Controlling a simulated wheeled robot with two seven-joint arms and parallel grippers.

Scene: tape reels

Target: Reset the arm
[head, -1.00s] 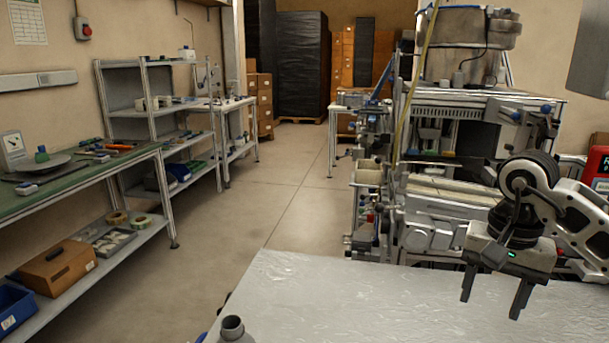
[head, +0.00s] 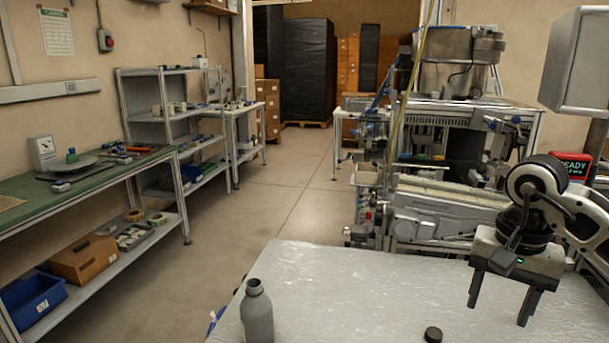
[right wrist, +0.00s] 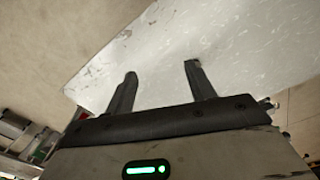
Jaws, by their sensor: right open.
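My right gripper (head: 499,299) is open and empty above the right part of the silvery table (head: 340,290), fingers pointing down. In the right wrist view its two fingers (right wrist: 158,78) stand apart with nothing between them, the table surface (right wrist: 230,50) beyond. My left gripper is not in view.
A grey bottle (head: 257,315) stands upright at the table's front left. A small dark cap (head: 433,335) lies at its front edge in view. A large machine (head: 440,150) stands behind the table. A green-topped bench (head: 100,175) and shelves are at left, with free floor (head: 270,200) between.

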